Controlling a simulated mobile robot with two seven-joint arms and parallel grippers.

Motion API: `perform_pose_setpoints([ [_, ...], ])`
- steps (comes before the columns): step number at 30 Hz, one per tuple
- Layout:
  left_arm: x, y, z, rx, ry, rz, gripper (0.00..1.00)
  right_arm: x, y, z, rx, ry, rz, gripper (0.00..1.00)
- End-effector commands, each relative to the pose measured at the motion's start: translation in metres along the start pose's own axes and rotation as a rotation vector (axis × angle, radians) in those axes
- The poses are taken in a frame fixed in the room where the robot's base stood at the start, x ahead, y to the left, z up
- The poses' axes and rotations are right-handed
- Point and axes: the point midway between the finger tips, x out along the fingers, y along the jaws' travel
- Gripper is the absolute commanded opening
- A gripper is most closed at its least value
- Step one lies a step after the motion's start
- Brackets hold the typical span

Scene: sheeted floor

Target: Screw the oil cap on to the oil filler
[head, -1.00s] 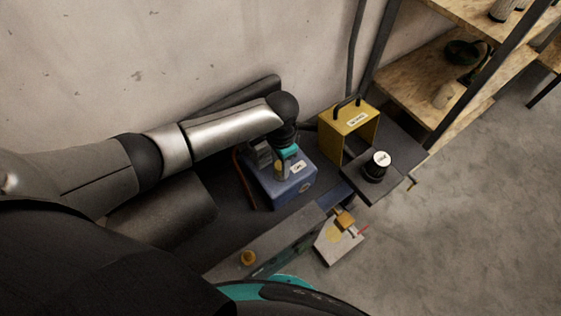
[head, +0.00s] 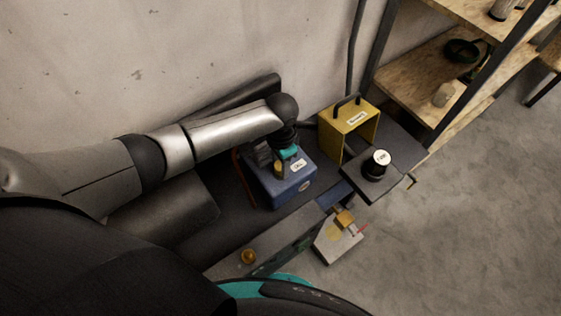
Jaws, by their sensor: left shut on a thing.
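A blue box (head: 286,191) with a white label sits on the dark surface near the wall; I take it to bear the oil filler. My left gripper (head: 280,163) points down from the left arm over the top of this box. It is shut on a small yellow piece, seemingly the oil cap (head: 279,169), at the box's top. The filler opening is hidden under the gripper and cap, so I cannot tell whether the cap is seated on it. My right gripper is not in view.
A yellow open-sided box (head: 347,122) with a black handle stands right of the blue box. Wooden shelves (head: 420,90) stand at the right.

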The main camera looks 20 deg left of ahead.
Motion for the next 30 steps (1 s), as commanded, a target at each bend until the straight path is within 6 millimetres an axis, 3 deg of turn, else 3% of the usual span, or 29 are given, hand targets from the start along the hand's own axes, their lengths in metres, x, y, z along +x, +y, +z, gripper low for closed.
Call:
perform_pose_setpoints([
  [14, 0.000, 0.000, 0.000, 0.001, 0.001, 0.000, 0.00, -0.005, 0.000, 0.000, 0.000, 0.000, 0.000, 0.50],
  [30, 0.011, 0.000, 0.000, 0.000, 0.000, 0.001, 0.00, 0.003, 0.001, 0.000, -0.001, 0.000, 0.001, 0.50],
])
